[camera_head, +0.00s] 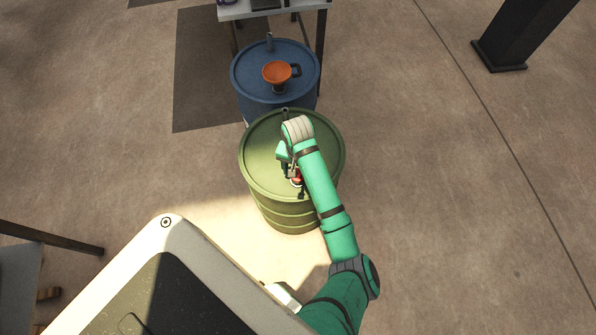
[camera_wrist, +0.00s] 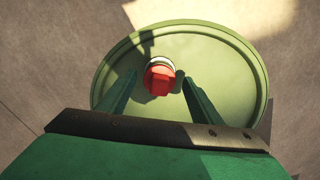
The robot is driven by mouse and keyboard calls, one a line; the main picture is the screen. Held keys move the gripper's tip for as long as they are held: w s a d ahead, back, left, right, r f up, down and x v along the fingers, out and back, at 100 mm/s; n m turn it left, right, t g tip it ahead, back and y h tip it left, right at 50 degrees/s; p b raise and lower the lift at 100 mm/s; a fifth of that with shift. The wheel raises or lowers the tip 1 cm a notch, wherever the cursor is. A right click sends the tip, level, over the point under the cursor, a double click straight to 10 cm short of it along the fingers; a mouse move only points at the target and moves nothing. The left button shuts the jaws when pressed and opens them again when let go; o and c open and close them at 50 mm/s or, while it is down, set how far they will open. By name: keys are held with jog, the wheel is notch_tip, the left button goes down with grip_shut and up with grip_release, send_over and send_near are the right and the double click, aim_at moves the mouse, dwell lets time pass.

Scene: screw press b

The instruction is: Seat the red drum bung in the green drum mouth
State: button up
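The green drum (camera_head: 262,160) stands upright, and its round lid fills much of the wrist view (camera_wrist: 225,65). The red drum bung (camera_wrist: 159,79) is at the drum mouth, whose pale ring (camera_wrist: 157,61) shows past the bung's far side. I cannot tell how deep or level the bung sits. In the head view only a bit of the red bung (camera_head: 298,181) shows beside my arm. My gripper (camera_head: 295,183) is over the lid. In the wrist view its two fingers (camera_wrist: 160,76) are spread on either side of the bung, with gaps visible.
A blue drum (camera_head: 250,85) with an orange funnel (camera_head: 276,73) on top stands just behind the green drum. A table (camera_head: 300,8) is behind that. A dark post (camera_head: 515,35) stands at upper right. The floor right of the drums is clear.

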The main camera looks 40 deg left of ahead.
jog(key=shift+r, duration=0.1)
notch_tip(320, 180, up, 7)
jog(key=shift+w+f, duration=0.1)
jog(key=shift+w, duration=0.05)
jog(key=shift+r, duration=1.9)
jog(key=shift+s+a, duration=0.15)
jog(key=shift+s, duration=0.05)
